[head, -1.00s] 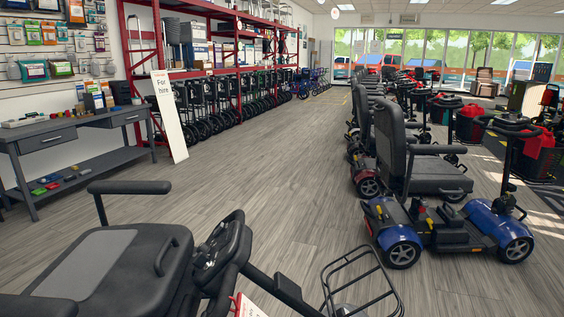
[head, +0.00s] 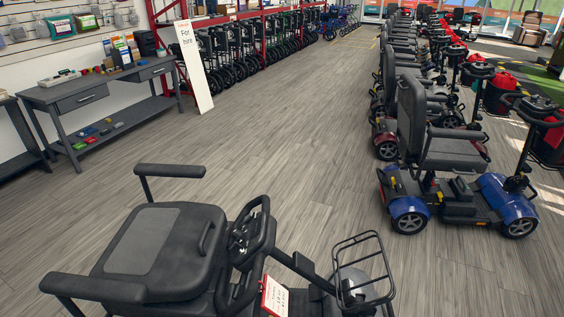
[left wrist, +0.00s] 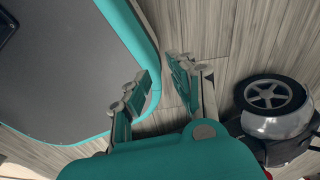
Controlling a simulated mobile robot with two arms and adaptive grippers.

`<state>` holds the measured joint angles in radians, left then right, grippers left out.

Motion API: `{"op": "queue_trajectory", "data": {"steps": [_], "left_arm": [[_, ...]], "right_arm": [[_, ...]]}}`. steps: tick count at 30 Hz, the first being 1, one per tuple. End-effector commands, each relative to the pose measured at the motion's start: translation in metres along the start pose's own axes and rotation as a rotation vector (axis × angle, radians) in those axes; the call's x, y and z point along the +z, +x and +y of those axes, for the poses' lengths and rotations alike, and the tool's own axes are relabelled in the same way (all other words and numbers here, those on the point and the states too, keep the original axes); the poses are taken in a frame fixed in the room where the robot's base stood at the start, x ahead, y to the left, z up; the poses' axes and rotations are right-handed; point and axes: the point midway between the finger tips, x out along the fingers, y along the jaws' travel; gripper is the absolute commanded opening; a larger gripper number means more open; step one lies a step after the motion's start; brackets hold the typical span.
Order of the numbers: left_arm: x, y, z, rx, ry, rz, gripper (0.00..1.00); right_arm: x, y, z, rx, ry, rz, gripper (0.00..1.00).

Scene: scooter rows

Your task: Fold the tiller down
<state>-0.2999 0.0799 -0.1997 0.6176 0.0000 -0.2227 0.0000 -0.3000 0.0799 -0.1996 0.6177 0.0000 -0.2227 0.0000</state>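The near scooter stands at the bottom of the head view. Its black tiller (head: 296,263) slopes from the handlebar (head: 250,240), close beside the seat (head: 155,245), toward the wire front basket (head: 360,275). A red and white tag (head: 275,297) hangs below the handlebar. The tiller's lower end is hidden or out of frame. My left gripper (left wrist: 162,76) shows in the left wrist view, its teal and grey fingers apart with nothing between them. It points at the wood floor. A wheel (left wrist: 268,95) is right of it. My right gripper is in neither view.
A row of scooters stands at right, the nearest one blue (head: 408,207). A grey workbench (head: 120,85) and a white "For hire" board (head: 195,70) stand at left. Bare wood floor (head: 290,130) lies between.

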Motion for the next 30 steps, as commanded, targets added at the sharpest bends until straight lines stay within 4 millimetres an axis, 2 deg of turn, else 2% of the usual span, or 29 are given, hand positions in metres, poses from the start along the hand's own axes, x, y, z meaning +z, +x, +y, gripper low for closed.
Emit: {"op": "queue_trajectory", "data": {"steps": [1,3,5,6,8,11,12,14,15,17,18,20,21,24,27,30], "left_arm": [[-0.001,0.001,0.000,0.000,0.000,0.001,0.31],[-0.005,0.001,0.001,0.001,-0.001,0.011,0.41],[-0.019,-0.001,0.002,0.002,-0.004,0.036,0.48],[-0.034,-0.003,0.004,0.003,-0.008,0.064,0.52],[-0.066,-0.009,0.007,0.007,-0.015,0.124,0.52],[-0.137,-0.035,0.014,0.013,-0.034,0.263,0.52],[-0.167,-0.050,0.016,0.017,-0.046,0.324,0.52],[-0.211,-0.079,0.019,0.023,-0.063,0.418,0.52],[-0.238,-0.101,0.021,0.026,-0.075,0.481,0.52],[-0.275,-0.137,0.023,0.033,-0.096,0.574,0.52],[-0.298,-0.164,0.023,0.037,-0.109,0.637,0.52],[-0.328,-0.207,0.023,0.043,-0.131,0.729,0.52],[-0.344,-0.236,0.022,0.048,-0.147,0.787,0.52],[-0.373,-0.305,0.018,0.057,-0.181,0.916,0.52],[-0.388,-0.358,0.014,0.066,-0.208,1.011,0.52],[-0.393,-0.392,0.011,0.070,-0.225,1.069,0.52]], "right_arm": [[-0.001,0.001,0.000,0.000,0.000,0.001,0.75],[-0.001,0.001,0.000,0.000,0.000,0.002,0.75],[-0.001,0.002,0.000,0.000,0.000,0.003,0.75],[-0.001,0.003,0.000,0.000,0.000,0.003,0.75],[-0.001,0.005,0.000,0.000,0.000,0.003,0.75],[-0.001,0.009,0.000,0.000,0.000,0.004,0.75],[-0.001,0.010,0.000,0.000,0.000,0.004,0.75],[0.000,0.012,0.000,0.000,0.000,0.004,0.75],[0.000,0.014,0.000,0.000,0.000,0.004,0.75],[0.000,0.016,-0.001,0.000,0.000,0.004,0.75],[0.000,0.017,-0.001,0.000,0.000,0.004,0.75],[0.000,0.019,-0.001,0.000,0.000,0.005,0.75],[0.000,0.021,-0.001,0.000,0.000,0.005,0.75],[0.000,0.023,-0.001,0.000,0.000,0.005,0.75],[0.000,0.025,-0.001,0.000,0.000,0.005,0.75],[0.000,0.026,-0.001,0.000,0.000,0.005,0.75]]}}
